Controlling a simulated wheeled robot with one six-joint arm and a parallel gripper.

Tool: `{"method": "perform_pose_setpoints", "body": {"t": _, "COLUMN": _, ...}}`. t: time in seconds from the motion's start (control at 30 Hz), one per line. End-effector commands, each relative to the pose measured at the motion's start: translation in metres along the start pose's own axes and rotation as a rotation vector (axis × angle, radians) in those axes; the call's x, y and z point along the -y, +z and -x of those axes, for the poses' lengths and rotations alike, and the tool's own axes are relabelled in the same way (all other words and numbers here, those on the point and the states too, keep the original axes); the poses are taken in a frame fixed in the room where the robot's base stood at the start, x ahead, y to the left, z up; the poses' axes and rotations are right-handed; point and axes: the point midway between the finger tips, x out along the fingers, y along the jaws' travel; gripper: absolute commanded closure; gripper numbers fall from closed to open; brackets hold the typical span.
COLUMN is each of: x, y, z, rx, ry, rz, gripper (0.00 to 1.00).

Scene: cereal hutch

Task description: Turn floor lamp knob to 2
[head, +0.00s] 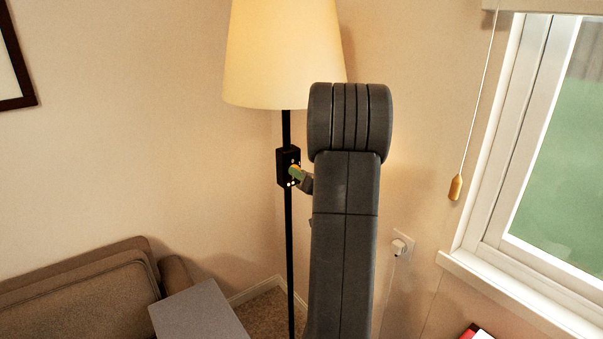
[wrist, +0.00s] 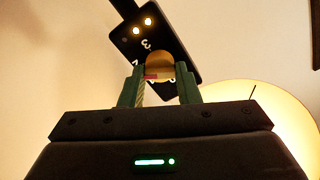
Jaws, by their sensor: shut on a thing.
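The floor lamp's cream shade (head: 285,55) glows above a thin black pole. A black control box (head: 283,160) sits on the pole, with the knob on its front. In the wrist view the box (wrist: 125,42) appears tilted and upside down, with a "3" readable, other digits partly hidden, and two bright dots lit beside a dimmer one. The round brass knob (wrist: 158,63) has a red mark at its lower left. My gripper (wrist: 161,70) is shut on the knob, one green finger on each side. In the head view my arm hides most of the gripper.
A window (head: 540,150) with a sill and a hanging blind cord (head: 455,187) is at the right. A wall outlet with a plug (head: 400,247) is low behind my arm. A brown sofa (head: 80,295) and a grey table top (head: 200,315) stand at lower left.

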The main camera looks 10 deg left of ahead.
Motion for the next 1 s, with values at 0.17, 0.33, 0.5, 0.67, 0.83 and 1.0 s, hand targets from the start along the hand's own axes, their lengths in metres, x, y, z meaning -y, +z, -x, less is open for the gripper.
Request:
{"method": "perform_pose_setpoints", "body": {"t": 0.17, "x": 0.0, "y": -0.0001, "z": 0.0, "rx": 0.0, "ry": 0.0, "rz": -0.017, "gripper": 0.93}}
{"method": "perform_pose_setpoints", "body": {"t": 0.33, "x": -0.0002, "y": 0.0001, "z": 0.0, "rx": -0.001, "ry": 0.0, "rz": -0.018, "gripper": 0.93}}
{"method": "perform_pose_setpoints", "body": {"t": 0.5, "x": -0.0002, "y": 0.0, "z": 0.0001, "rx": -0.001, "ry": 0.0, "rz": -0.018, "gripper": 0.93}}
{"method": "perform_pose_setpoints", "body": {"t": 0.67, "x": -0.0003, "y": 0.0, "z": 0.0001, "rx": 0.0, "ry": 0.0, "rz": -0.017, "gripper": 0.49}}
{"method": "perform_pose_setpoints", "body": {"t": 0.83, "x": -0.0002, "y": 0.0, "z": 0.0, "rx": 0.0, "ry": 0.0, "rz": -0.017, "gripper": 0.49}}
{"method": "perform_pose_setpoints", "body": {"t": 1.0, "x": -0.0012, "y": 0.0001, "z": 0.0068, "rx": -0.001, "ry": 0.002, "rz": -0.017, "gripper": 0.49}}
